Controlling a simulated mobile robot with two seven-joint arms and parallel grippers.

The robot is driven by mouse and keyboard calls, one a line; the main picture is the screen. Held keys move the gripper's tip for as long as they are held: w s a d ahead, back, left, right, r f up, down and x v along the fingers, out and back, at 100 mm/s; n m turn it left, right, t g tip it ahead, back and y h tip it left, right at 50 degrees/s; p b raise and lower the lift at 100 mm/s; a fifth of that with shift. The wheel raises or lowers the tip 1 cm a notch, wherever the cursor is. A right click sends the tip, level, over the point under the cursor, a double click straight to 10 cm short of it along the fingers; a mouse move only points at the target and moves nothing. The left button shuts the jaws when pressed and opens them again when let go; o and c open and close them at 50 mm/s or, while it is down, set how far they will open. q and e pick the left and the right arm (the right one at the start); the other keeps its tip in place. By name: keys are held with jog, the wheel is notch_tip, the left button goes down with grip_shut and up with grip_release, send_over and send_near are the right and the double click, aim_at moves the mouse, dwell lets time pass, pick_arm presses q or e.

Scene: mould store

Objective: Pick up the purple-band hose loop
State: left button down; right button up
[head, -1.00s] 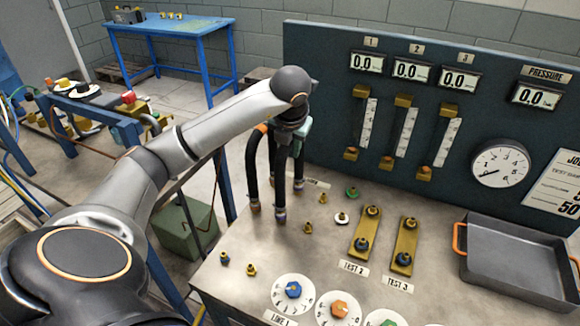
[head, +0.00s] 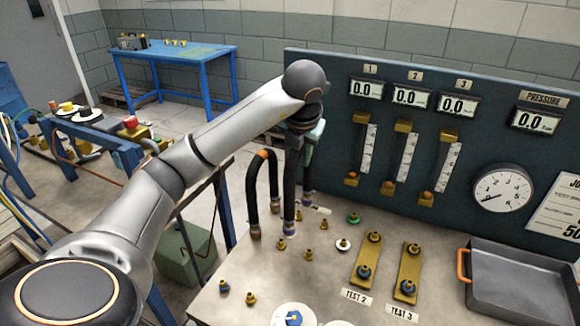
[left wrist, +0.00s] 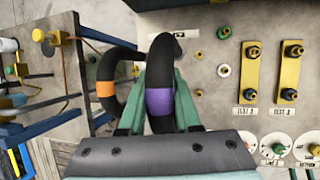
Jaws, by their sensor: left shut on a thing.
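The purple-band hose loop (head: 291,185) is a black hose bent in an upside-down U. My left gripper (head: 309,138) is shut on it near its top. In the left wrist view, the teal fingers of the gripper (left wrist: 158,112) sit on both sides of the purple band (left wrist: 159,101). The loop hangs down, and its two metal ends appear slightly above the bench top. In the head view, the purple band is hidden by the gripper. My right gripper is not in view.
An orange-band hose loop (head: 251,190) stands on the bench close left of the held loop. Several brass fittings (head: 281,244) and two brass plates (head: 366,262) are on the bench. A gauge panel (head: 430,150) rises behind; a grey tray (head: 515,290) is at right.

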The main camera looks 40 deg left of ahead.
pick_arm(q)
jog(key=w+d+r+p, duration=0.2)
jog(key=d+r, duration=0.5)
jog(key=d, duration=0.4)
jog(key=shift+w+d+r, duration=0.25)
jog(key=shift+w, duration=0.4)
